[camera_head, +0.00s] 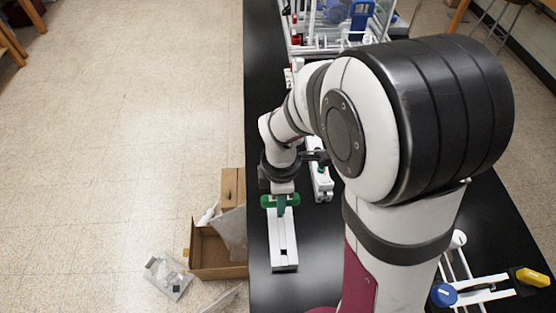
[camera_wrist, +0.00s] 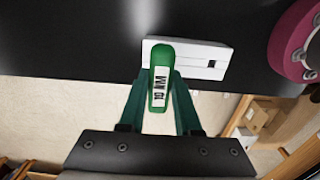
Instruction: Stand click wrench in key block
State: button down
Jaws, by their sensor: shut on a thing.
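The key block also shows behind the wrench in the wrist view (camera_wrist: 190,57). Its dark square hole (camera_wrist: 211,63) is empty and lies to the right of the wrench. The wrench's lower part is hidden, so I cannot tell whether it touches the block.
The block lies on a black bench (camera_head: 262,110) near its left edge. A white fixture (camera_head: 321,182) stands right of my wrist. A frame with a blue knob (camera_head: 444,295) stands at the lower right. Cardboard boxes (camera_head: 218,250) sit on the floor left of the bench.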

jog(key=shift+f, duration=0.35)
jog(key=c, duration=0.5)
grip_release()
jog(key=shift+r, duration=0.1)
notch_tip(320, 180, up, 15)
jog(key=s+d+f+m, duration=0.1)
jog(key=s+m, duration=0.4)
jog(key=m, duration=0.3)
jog(key=s+d+m+y, duration=0.1)
jog(key=s+m, duration=0.5)
jog(key=m, duration=0.1)
jog(key=s+d+f+m, duration=0.1)
jog(key=s+m, duration=0.4)
jog(key=m, duration=0.3)
jog(key=shift+s+f+m+y, duration=0.3)
jog(key=shift+s+f+y, duration=0.05)
jog(key=shift+y, duration=0.05)
